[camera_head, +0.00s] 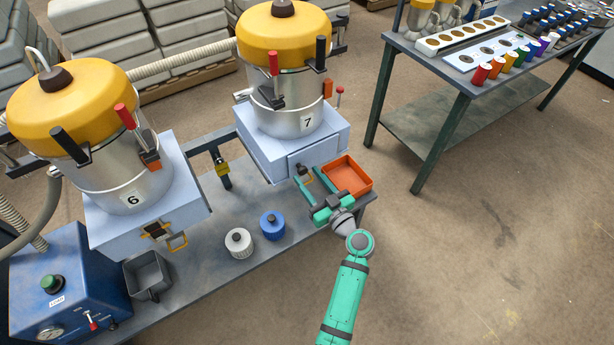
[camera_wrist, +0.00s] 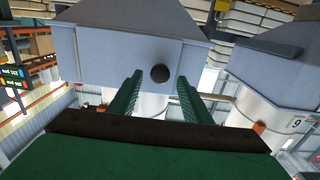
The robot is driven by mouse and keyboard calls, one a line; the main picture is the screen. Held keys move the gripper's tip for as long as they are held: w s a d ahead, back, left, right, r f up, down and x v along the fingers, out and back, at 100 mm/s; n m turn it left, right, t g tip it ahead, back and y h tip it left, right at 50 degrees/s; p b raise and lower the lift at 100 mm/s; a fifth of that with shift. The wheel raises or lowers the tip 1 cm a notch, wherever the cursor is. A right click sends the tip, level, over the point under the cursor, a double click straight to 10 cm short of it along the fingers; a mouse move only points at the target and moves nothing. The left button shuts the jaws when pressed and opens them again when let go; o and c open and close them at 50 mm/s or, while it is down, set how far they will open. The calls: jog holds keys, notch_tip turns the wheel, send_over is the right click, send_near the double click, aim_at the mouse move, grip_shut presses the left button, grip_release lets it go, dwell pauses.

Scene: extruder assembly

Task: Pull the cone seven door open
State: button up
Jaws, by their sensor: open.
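Cone seven (camera_head: 290,75) is a silver drum with a yellow lid, labelled 7, on a pale blue box. Its door (camera_head: 325,152) is the panel on the box front and looks shut, with a small dark knob (camera_head: 302,169). My gripper (camera_head: 309,177) is open and empty in front of the box, close to the knob. In the wrist view, which looks upside down, the door (camera_wrist: 115,60) fills the upper middle. The round black knob (camera_wrist: 160,73) shows between the two green fingers (camera_wrist: 158,78) of my gripper. Contact with the knob cannot be told.
An orange tray (camera_head: 368,184) stands right beside my gripper. A blue spool (camera_head: 272,228) and a white spool (camera_head: 239,244) stand on the bench to the left. Cone six (camera_head: 110,180) stands further left.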

jog(key=shift+w+a, duration=0.4)
jog(key=shift+w, duration=0.15)
grip_shut()
jog(key=shift+y, duration=0.3)
